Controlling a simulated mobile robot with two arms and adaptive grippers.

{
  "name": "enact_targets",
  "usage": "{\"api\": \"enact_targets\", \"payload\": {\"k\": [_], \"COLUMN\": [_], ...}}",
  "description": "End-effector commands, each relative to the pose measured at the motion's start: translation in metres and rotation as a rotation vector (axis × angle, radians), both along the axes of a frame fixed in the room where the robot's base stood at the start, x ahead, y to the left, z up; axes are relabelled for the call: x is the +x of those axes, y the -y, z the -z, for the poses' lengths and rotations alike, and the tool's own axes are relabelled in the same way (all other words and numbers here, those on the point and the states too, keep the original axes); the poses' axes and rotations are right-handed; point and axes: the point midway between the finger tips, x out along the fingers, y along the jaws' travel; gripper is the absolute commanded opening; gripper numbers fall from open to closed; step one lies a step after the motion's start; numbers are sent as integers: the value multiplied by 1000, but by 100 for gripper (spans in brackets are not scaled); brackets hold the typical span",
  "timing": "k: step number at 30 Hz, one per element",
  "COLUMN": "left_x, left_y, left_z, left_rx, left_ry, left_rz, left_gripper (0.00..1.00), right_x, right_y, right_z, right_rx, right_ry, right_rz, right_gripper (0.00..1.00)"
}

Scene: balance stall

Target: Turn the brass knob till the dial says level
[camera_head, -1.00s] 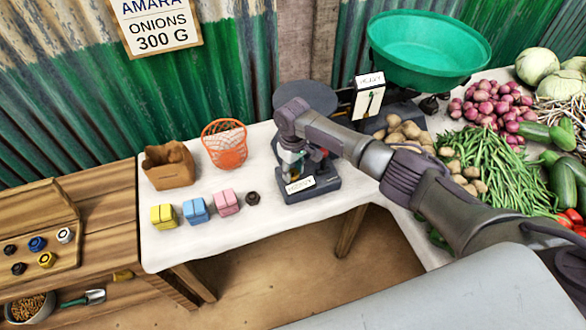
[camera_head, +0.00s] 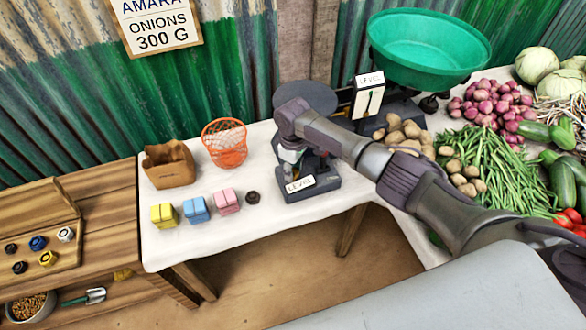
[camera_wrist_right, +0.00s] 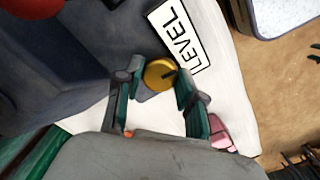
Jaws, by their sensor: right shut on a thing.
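The brass knob (camera_wrist_right: 158,73) shows in the right wrist view on the grey scale base, with a dark mark on its face. My right gripper (camera_wrist_right: 157,84) has one finger on each side of it and is shut on it. In the head view my right gripper (camera_head: 291,163) hangs over the scale base and hides the knob. The dial (camera_head: 368,103) stands beside the green pan; its card reads LEVEL and its pointer lines look nearly in line. A front label (camera_head: 300,184) also reads LEVEL, as the label (camera_wrist_right: 175,37) does in the wrist view. My left gripper is out of view.
The green pan (camera_head: 428,45) is at the back right, the dark round plate (camera_head: 305,97) behind my gripper. Yellow (camera_head: 163,215), blue (camera_head: 196,210) and pink (camera_head: 226,201) blocks stand left of the base. Potatoes, beans and onions fill the right side.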

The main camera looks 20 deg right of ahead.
Motion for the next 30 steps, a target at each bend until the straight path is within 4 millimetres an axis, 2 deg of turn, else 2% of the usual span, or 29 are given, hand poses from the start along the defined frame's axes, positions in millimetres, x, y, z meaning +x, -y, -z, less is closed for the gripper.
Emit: {"api": "enact_targets", "payload": {"k": [1,2,6,17,22,30], "left_x": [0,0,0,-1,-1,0], "left_y": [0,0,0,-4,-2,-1], "left_z": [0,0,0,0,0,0], "left_rx": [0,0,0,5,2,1], "left_ry": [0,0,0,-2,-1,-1], "left_rz": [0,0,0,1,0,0], "left_gripper": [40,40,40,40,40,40], "right_x": [1,1,1,1,1,1], "right_y": [0,0,0,0,0,0], "right_z": [-1,-1,-1,-4,-28,-86], "right_rx": [1,1,1,1,2,2], "right_ry": [3,3,2,2,5,5], "right_rz": [0,0,1,1,-1,0], "right_gripper": [4,40,64,64,64,64]}}
